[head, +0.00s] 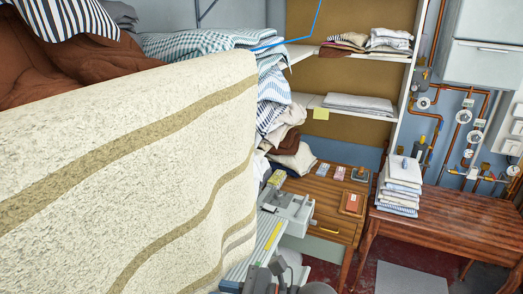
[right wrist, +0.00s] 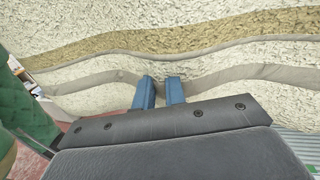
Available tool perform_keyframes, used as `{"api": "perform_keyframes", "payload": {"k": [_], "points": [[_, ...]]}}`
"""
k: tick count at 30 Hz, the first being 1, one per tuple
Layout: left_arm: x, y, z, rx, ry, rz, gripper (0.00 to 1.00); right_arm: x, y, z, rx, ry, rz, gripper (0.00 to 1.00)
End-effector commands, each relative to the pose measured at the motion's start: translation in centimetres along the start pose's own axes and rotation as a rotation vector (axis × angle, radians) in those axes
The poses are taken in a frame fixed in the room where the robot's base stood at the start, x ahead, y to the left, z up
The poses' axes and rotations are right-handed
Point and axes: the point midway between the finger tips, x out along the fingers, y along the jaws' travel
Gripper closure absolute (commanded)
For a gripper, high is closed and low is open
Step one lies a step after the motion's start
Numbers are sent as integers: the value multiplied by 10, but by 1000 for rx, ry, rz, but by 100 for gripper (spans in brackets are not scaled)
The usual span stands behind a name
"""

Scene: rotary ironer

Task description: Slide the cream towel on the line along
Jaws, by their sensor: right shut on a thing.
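The cream towel (head: 130,160) with tan stripes hangs large across the left of the head view. Its top edge runs along near the blue line (head: 305,37), which shows at the upper middle. The towel also fills the upper part of the right wrist view (right wrist: 200,20). My right gripper (right wrist: 160,90) has its two blue fingers shut on the towel near its lower stripes, and the cloth puckers there. The exact pinched fold is hidden by the fingers. My left gripper is not in view.
Brown, striped and checked cloths (head: 190,42) are behind the towel. A shelf (head: 375,115) with folded cloths stands at the back. A wooden table (head: 455,222) with a folded stack (head: 400,185) is at right. Red floor shows between the furniture.

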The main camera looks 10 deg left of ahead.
Motion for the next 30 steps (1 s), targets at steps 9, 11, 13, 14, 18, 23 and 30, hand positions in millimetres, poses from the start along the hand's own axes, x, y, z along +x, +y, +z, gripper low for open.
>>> {"api": "perform_keyframes", "payload": {"k": [9, 11, 13, 14, 18, 23, 30], "points": [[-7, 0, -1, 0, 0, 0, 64, 4, 16, 1, 1, -1, 2, 100], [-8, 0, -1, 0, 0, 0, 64, 4, 19, 0, 1, -1, 1, 100], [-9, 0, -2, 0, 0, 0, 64, 5, 22, 0, 1, -1, 1, 100], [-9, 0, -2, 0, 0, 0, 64, 6, 23, 0, 1, -1, 1, 100], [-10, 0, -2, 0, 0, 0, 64, 7, 28, 0, 1, 0, 1, 100], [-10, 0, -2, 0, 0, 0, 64, 7, 29, 0, 0, 0, 1, 100], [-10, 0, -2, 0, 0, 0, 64, 7, 30, 0, 0, 0, 1, 100]]}}
